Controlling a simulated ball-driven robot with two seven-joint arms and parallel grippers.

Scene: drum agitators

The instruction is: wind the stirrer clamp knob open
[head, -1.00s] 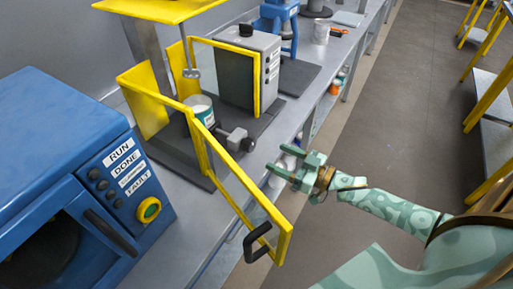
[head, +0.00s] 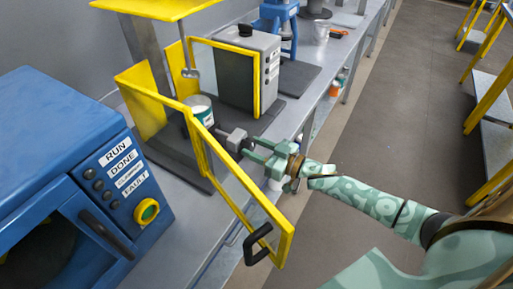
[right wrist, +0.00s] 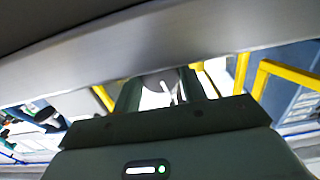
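The stirrer stand (head: 181,165) has yellow guard panels and holds a white and green can (head: 201,109) under a stirrer shaft (head: 189,60). The clamp's grey block (head: 229,138) sticks out at the stand's right side; its dark knob (head: 245,148) is partly hidden by my right gripper. My right gripper (head: 255,150) has its fingers apart at the knob, one on each side as far as I can see; contact is unclear. In the right wrist view, a grey round part (right wrist: 160,82) shows between the fingers (right wrist: 163,92). My left gripper is out of view.
The yellow-framed guard door (head: 240,195) with a black handle (head: 257,243) stands swung out just left of and below my right gripper. A blue machine (head: 60,150) is at left. A grey box (head: 250,65) stands behind. The aisle floor at right is clear.

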